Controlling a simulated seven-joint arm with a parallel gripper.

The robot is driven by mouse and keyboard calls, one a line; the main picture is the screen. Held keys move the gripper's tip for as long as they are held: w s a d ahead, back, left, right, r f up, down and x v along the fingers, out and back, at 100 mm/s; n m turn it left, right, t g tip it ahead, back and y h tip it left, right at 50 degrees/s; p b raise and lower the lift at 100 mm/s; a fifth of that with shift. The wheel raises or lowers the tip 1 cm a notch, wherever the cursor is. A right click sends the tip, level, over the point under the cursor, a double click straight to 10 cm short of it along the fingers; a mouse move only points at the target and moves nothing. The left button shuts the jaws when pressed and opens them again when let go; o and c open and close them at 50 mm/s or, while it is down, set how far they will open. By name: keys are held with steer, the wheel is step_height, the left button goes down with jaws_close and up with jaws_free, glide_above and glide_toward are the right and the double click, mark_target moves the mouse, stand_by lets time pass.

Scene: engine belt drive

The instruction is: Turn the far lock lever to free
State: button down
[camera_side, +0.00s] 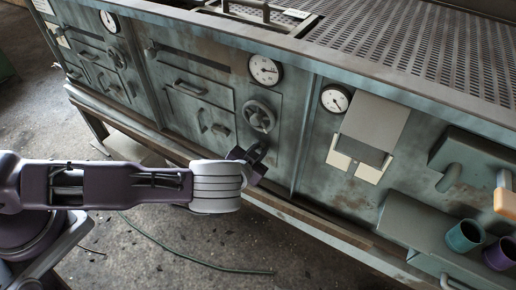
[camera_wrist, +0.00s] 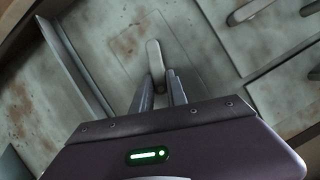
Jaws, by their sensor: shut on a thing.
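In the wrist view a pale grey lock lever (camera_wrist: 154,54) stands on a worn, rust-stained panel, pointing nearly straight up the picture. My gripper (camera_wrist: 160,82) is shut on the lever's lower end, one finger on each side. In the side view my gripper (camera_side: 260,153) is against the front of the grey-green cabinet, just below a round handwheel (camera_side: 258,116). The lever itself is hidden there by my gripper. I cannot tell from the frames whether this lever is the far one.
Other pale handles (camera_wrist: 250,10) lie at the wrist view's upper right. In the side view, gauges (camera_side: 264,70), a grey plate (camera_side: 372,122) and a shelf with a teal cup (camera_side: 464,235) are on the cabinet. The floor in front is mostly clear.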

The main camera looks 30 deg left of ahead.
steer(key=m+t+y, duration=0.1)
steer(key=m, duration=0.2)
steer(key=d+f+m+t+y, duration=0.1)
steer(key=m+y, duration=0.1)
steer(key=m, duration=0.2)
steer(key=f+m+t+y, duration=0.1)
steer(key=m, duration=0.2)
steer(key=shift+d+f+m+y, duration=0.1)
steer(key=shift+d+m+y, duration=0.2)
steer(key=shift+d+y, duration=0.1)
stand_by(0.5)
steer(key=c, duration=1.3)
jaws_free()
steer(key=shift+f, duration=0.1)
steer(key=v, duration=0.7)
